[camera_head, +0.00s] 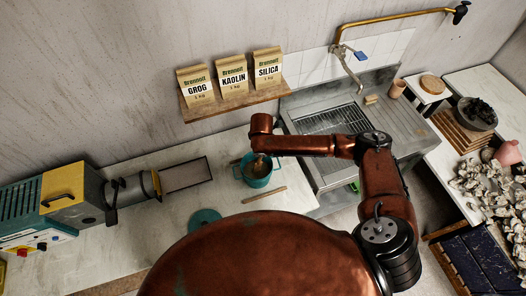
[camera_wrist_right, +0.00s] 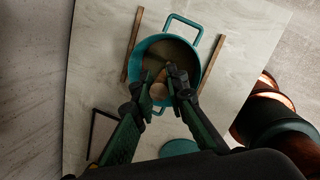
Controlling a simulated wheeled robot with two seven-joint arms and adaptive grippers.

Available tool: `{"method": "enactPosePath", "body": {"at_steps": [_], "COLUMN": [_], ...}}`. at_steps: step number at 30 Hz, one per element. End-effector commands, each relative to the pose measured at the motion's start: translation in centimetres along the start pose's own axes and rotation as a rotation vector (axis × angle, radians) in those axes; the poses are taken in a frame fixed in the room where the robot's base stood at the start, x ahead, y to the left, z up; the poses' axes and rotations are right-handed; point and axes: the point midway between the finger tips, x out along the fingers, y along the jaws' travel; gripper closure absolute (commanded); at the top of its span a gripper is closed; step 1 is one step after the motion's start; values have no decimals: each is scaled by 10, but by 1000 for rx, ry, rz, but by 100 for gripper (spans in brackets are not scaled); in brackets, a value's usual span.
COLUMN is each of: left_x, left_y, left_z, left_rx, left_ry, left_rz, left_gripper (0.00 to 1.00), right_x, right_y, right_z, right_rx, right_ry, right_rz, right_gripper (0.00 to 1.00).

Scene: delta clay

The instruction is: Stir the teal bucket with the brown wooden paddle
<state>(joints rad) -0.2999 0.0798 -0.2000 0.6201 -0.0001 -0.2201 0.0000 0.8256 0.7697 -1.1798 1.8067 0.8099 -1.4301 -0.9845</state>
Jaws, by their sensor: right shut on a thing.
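The teal bucket (camera_head: 250,182) stands upright on the pale worktop, with brown contents inside. In the right wrist view the bucket (camera_wrist_right: 198,64) is seen from above, with its handles at the rim. My right gripper (camera_wrist_right: 160,84) is over the bucket's opening, shut on the brown wooden paddle (camera_wrist_right: 158,91). The paddle's round end shows between the fingers; its lower part is hard to make out against the brown contents. In the head view my right arm's end hides most of this gripper. My left gripper is in neither view.
Wooden strips (camera_wrist_right: 132,46) (camera_wrist_right: 213,62) lie on both sides of the bucket. A teal disc (camera_head: 204,219) lies nearer on the worktop. A machine (camera_head: 75,195) stands left, a shelf of bags (camera_head: 232,100) behind, and a sink (camera_head: 330,120) right.

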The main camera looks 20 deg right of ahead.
Motion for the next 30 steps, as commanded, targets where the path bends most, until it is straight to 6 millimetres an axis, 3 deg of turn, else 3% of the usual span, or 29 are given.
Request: {"method": "enactPosePath", "body": {"at_steps": [30], "left_x": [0], "left_y": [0], "left_z": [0], "left_rx": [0], "left_ry": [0], "left_rz": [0], "left_gripper": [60], "right_x": [-76], "right_y": [11], "right_z": [16], "right_rx": [1], "right_ry": [0], "right_rz": [1], "right_gripper": [100]}}
